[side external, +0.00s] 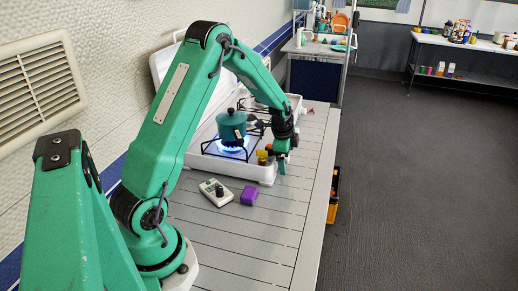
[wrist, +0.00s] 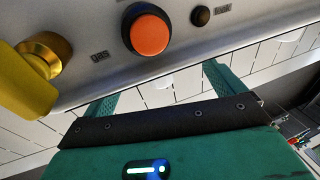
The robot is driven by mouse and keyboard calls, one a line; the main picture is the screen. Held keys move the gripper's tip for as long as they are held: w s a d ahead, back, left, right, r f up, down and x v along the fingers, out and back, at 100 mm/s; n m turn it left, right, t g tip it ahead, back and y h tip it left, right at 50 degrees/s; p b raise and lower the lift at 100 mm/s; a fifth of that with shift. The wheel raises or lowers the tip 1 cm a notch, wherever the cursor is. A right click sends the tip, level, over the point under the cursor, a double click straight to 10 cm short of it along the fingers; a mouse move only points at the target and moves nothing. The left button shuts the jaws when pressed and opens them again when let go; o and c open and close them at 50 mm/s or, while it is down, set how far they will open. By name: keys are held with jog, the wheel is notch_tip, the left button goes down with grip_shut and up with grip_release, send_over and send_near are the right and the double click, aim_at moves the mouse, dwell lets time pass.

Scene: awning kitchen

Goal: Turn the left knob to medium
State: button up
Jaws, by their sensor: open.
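The white stove (side external: 240,169) stands on the slatted counter, with a lit blue flame under a teal pot (side external: 231,128). In the wrist view, its front panel (wrist: 80,28) carries a round orange knob (wrist: 150,34) near the top middle, a small dark knob (wrist: 200,16) to its right and a yellow handle on a brass fitting (wrist: 30,75) at the left. Which knob is the task's left one, and its setting, I cannot tell. My gripper (side external: 282,165) is at the stove's front right. In the wrist view my gripper (wrist: 159,85) is open and empty, its fingers apart from the orange knob.
A purple block (side external: 250,195) and a pale device with a dark dial (side external: 217,192) lie on the counter in front of the stove. The counter's right edge (side external: 325,190) drops to the floor, where an orange crate (side external: 333,200) stands. The front counter is mostly clear.

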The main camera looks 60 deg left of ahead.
jog(key=shift+r, duration=0.15)
jog(key=v, duration=0.6)
jog(key=shift+r, duration=0.4)
dwell(0.4)
jog(key=shift+w+a, duration=0.1)
jog(key=shift+w, duration=0.1)
jog(key=shift+w+a+f+g+h, duration=0.1)
jog(key=shift+w+a+g+h, duration=0.15)
jog(key=shift+w+g, duration=0.3)
jog(key=shift+w+a+f+g+h, duration=0.1)
jog(key=shift+w+a+g+h, duration=0.25)
jog(key=shift+g, duration=0.3)
jog(key=shift+w+a+g, duration=0.1)
jog(key=shift+w+g, duration=0.3)
jog(key=shift+g, duration=0.3)
jog(key=shift+w+r+g+h, duration=0.1)
jog(key=shift+r+g+h, duration=0.05)
jog(key=shift+g+h, duration=0.3)
jog(key=shift+s+d+f, duration=0.1)
jog(key=shift+s+f, duration=0.1)
jog(key=shift+f, duration=0.95)
jog(key=shift+s+d+f, duration=0.1)
jog(key=shift+s+f, duration=0.1)
jog(key=shift+f, duration=0.9)
jog(key=shift+s+d+f, duration=0.1)
jog(key=shift+s+f, duration=0.15)
jog(key=shift+f, duration=0.9)
